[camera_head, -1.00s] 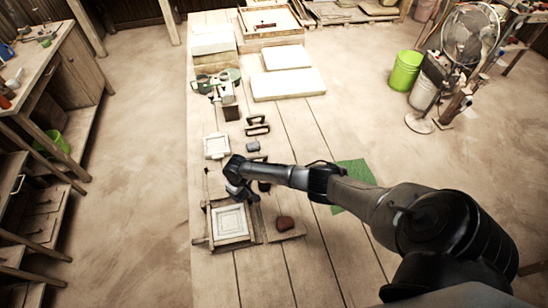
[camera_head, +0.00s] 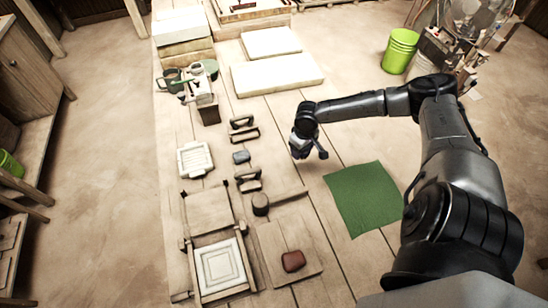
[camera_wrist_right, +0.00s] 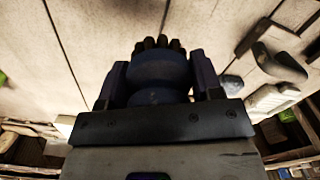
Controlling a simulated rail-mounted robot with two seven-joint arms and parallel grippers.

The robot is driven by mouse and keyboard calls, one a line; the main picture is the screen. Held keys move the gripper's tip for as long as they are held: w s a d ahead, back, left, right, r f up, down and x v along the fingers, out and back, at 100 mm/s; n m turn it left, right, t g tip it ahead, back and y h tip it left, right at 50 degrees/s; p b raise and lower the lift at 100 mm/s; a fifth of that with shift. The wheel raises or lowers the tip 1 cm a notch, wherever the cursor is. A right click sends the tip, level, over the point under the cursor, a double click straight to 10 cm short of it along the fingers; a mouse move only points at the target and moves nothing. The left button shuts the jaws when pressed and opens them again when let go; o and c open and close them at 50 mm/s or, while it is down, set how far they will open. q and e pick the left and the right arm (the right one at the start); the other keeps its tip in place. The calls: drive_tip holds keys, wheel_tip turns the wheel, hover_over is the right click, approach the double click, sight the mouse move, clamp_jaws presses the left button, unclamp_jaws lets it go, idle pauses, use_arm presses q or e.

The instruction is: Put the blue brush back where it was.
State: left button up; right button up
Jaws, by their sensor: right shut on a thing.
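My right gripper (camera_head: 308,152) is over the table planks, left of and beyond the green mat. In the right wrist view the jaws (camera_wrist_right: 160,85) are shut on the blue brush (camera_wrist_right: 160,72). Its rounded dark blue body sits between the two fingers, with dark bristle tufts (camera_wrist_right: 155,43) pointing away from the wrist. In the head view the brush is too small and dark to make out clearly. My left gripper is not in view.
The green mat (camera_head: 350,192) lies flat. At the near left are a hinged wooden press with a pale tile (camera_head: 219,266) and a red-brown lump (camera_head: 293,261) on a board. Handled tools (camera_head: 243,136) stand left of my gripper. White slabs (camera_head: 277,77) lie behind. Bare planks surround the gripper.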

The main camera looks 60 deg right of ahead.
drive_tip(key=shift+d+f, duration=0.1)
drive_tip(key=shift+d, duration=0.05)
drive_tip(key=shift+w+f+b, duration=0.25)
drive_tip(key=shift+b, duration=0.1)
use_arm(q)
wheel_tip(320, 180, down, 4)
drive_tip(key=b, duration=0.3)
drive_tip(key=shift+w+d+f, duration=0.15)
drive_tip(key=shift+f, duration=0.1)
use_arm(e)
hover_over(273, 162)
wheel_tip(273, 162, down, 6)
drive_tip(key=shift+w+f, duration=0.1)
drive_tip(key=shift+f, duration=0.05)
use_arm(q)
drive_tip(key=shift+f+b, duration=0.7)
drive_tip(key=shift+b, duration=0.25)
use_arm(e)
drive_tip(key=shift+f, duration=1.95)
drive_tip(key=shift+f, duration=0.15)
